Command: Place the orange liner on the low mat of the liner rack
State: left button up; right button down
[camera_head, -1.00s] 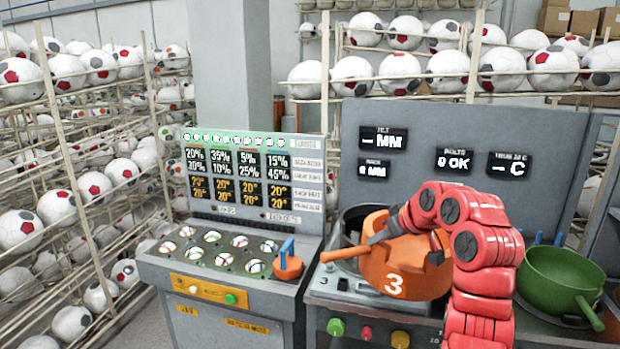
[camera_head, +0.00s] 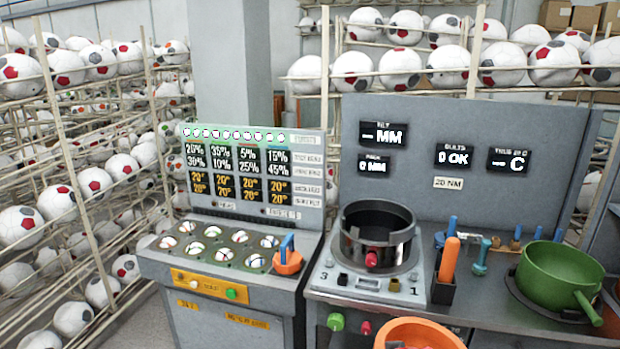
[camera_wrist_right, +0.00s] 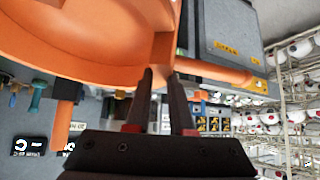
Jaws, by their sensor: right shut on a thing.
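The orange liner (camera_head: 420,331) shows at the bottom edge of the head view, where only its upper part is in frame. In the right wrist view the orange liner (camera_wrist_right: 85,45) fills the upper left, with a handle reaching right. My right gripper (camera_wrist_right: 161,76) is shut on its wall, one dark finger on each side. A green liner (camera_head: 560,275) with a handle sits on a dark round base at the right of the head view. I cannot make out the low mat of the liner rack. My left gripper is not in view.
An open dark metal ring press (camera_head: 377,240) stands on the grey bench. Right of it are an orange-handled tool in a holder (camera_head: 447,270) and small blue-handled tools. A console (camera_head: 230,260) with ball cups is at left. Ball racks (camera_head: 60,140) stand behind.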

jog(key=shift+m+h, duration=0.3)
jog(key=shift+m, duration=0.1)
jog(key=f, duration=0.1)
jog(key=s+f, duration=0.1)
jog(key=f, duration=0.1)
jog(key=s+f, duration=0.1)
jog(key=shift+f, duration=0.3)
jog(key=shift+r, duration=0.1)
dwell(0.3)
